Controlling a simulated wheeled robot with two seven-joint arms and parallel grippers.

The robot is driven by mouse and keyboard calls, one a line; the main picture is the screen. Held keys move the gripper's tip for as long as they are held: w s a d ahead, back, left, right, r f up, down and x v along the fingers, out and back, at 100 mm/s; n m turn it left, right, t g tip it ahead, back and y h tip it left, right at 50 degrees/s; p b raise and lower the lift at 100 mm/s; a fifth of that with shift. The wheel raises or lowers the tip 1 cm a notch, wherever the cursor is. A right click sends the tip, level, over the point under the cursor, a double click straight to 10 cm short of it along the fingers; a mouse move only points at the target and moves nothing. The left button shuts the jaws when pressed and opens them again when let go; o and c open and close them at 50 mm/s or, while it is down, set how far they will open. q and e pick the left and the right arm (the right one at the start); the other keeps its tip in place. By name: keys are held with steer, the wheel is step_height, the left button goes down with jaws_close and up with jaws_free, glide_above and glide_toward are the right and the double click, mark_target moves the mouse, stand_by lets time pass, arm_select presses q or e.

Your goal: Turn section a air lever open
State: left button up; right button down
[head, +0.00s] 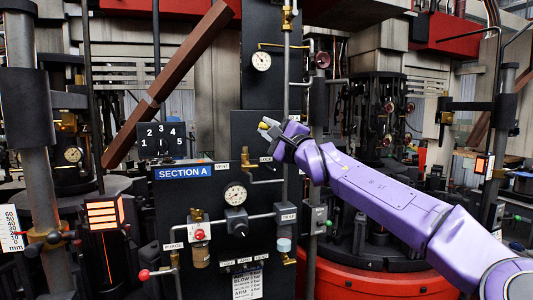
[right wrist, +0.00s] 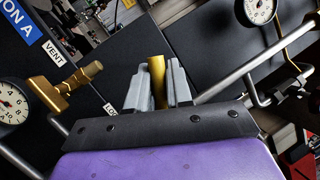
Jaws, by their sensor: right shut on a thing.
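My right gripper (head: 268,128) reaches in from the right to the upper part of the dark Section A panel (head: 205,224). It is shut on a brass-yellow lever (right wrist: 157,76), which stands between the two grey fingers in the right wrist view. In the head view, only a little yellow of the lever shows at the fingertips. The label beside it begins with "LO" in the wrist view and seems to read "LOCK" in the head view. The lever's base is hidden behind the gripper. My left gripper is not in view.
The blue "SECTION A" sign (head: 183,172) is left of the gripper. A brass vent valve (right wrist: 72,86) and a pressure gauge (head: 235,195) are nearby. A grey vertical pipe (head: 286,75) runs close to the gripper. A red drum (head: 350,282) stands below my right arm.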

steer(key=shift+w+d+r+m+t+h+b, duration=0.15)
steer(key=shift+m+t+b, duration=0.2)
steer(key=shift+m, duration=0.2)
steer(key=shift+s+r+m+t+h+b, duration=0.15)
steer(key=shift+m+t+b, duration=0.1)
steer(key=shift+m+b, duration=0.25)
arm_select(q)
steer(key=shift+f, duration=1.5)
arm_select(e)
steer(key=shift+w+d+r+m, duration=0.1)
steer(key=shift+d+r+m, duration=0.1)
steer(key=shift+r+m, duration=0.35)
steer(key=shift+f, duration=0.15)
steer(key=c, duration=1.1)
jaws_free()
